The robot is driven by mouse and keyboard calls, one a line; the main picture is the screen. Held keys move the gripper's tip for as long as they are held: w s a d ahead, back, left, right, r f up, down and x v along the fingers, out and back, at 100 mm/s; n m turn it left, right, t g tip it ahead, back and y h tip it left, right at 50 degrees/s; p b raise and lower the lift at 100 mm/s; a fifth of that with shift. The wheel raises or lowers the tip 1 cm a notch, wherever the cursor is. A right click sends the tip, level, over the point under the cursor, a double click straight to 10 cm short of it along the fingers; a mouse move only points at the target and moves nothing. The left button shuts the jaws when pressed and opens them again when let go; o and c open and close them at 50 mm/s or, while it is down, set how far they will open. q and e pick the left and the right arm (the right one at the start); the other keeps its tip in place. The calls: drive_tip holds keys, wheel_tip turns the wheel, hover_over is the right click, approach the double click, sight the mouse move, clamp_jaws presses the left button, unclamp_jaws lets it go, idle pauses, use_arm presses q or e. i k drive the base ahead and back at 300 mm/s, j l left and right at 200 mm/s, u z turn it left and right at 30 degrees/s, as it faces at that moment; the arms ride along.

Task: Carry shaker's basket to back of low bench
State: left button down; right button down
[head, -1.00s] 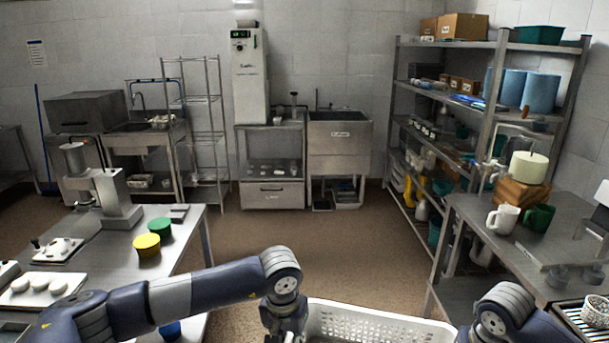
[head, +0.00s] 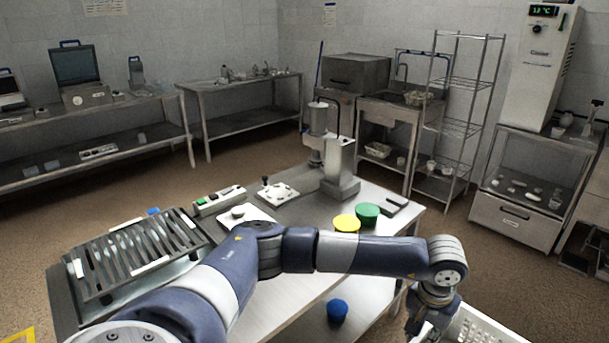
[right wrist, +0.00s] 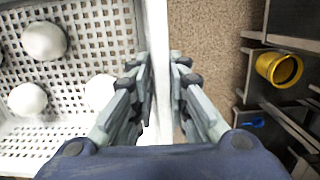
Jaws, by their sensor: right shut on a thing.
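A white perforated basket (head: 478,328) shows in part at the bottom right of the head view. In the right wrist view its wall (right wrist: 156,40) runs between the fingers of my right gripper (right wrist: 160,78), which is shut on it. Several white round things (right wrist: 44,41) lie inside. My left gripper (head: 432,312) is at the near left edge of the basket in the head view; its fingertips are partly hidden, so its grip is unclear. A slatted machine (head: 135,255) stands on the near steel bench (head: 290,305). I cannot tell which bench is the low one.
Green (head: 368,212) and yellow (head: 346,223) round items stand on the near bench. A blue item (head: 337,310) is below its edge. Long benches line the left wall; a wire rack (head: 455,125) and drawer unit (head: 520,215) stand behind. Brown floor is open between.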

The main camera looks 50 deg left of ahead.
sight(263, 285)
drive_tip(key=i+l+u, duration=0.1)
drive_tip(key=i+u, duration=0.4)
drive_tip(key=i, duration=0.4)
drive_tip(key=i+u, duration=0.75)
drive_tip(key=u, duration=1.8)
